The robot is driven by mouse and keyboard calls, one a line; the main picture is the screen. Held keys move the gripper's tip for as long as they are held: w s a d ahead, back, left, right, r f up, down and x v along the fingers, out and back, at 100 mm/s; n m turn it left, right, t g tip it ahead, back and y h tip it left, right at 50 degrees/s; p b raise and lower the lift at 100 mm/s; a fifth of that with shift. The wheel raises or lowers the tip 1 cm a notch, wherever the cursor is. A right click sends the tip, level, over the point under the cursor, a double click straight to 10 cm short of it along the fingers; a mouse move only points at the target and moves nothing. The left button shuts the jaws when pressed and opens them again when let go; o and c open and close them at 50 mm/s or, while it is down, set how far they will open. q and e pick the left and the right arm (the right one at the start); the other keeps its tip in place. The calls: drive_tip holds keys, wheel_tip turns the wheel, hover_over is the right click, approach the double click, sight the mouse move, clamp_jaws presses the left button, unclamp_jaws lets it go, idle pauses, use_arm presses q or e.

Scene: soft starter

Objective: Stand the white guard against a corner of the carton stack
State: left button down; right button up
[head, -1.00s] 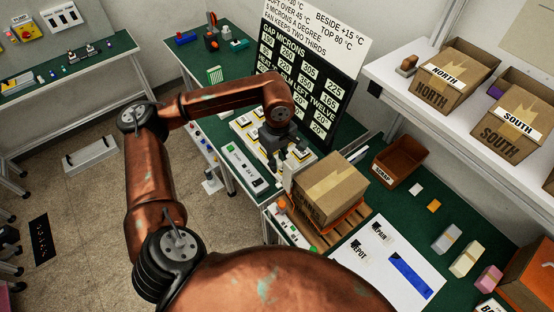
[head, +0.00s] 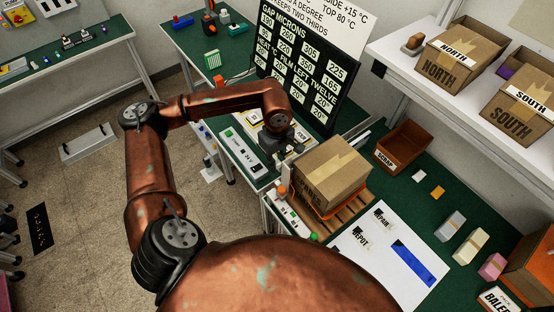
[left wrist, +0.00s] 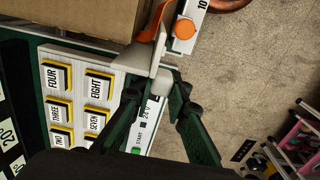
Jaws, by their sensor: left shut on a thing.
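The white guard (left wrist: 137,61) shows in the left wrist view between my left fingers, beside the carton's lower edge; I cannot tell whether it touches. My left gripper (left wrist: 154,86) is shut on it. In the head view my left gripper (head: 279,150) is at the left of the brown carton (head: 331,172), and the guard is mostly hidden there. The carton sits on an orange layer over a wooden pallet (head: 352,214). The carton also shows in the left wrist view (left wrist: 85,17), with an orange edge (left wrist: 160,18) beside the guard. My right gripper is not in view.
A panel of numbered buttons (left wrist: 72,95) and a 24 V strip (head: 243,155) lie close to my gripper. A black chart board (head: 305,75) stands behind. The scrap bin (head: 402,147) is right of the carton. A white sheet (head: 380,265) lies in front of the pallet.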

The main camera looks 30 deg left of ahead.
sight(284, 169)
use_arm(q)
drive_tip(key=shift+f, duration=0.95)
drive_tip(key=shift+w+d+f+b, duration=0.25)
drive_tip(key=shift+d+f+b, duration=0.15)
drive_tip(key=shift+d+b, duration=0.15)
drive_tip(key=shift+w+d+f+b, duration=0.2)
drive_tip(key=shift+d+f+b, duration=0.15)
drive_tip(key=shift+d+b, duration=0.2)
drive_tip(key=c, duration=1.8)
unclamp_jaws()
drive_tip(key=shift+r, duration=0.2)
wheel_tip(284, 169, up, 12)
drive_tip(key=shift+f, duration=0.15)
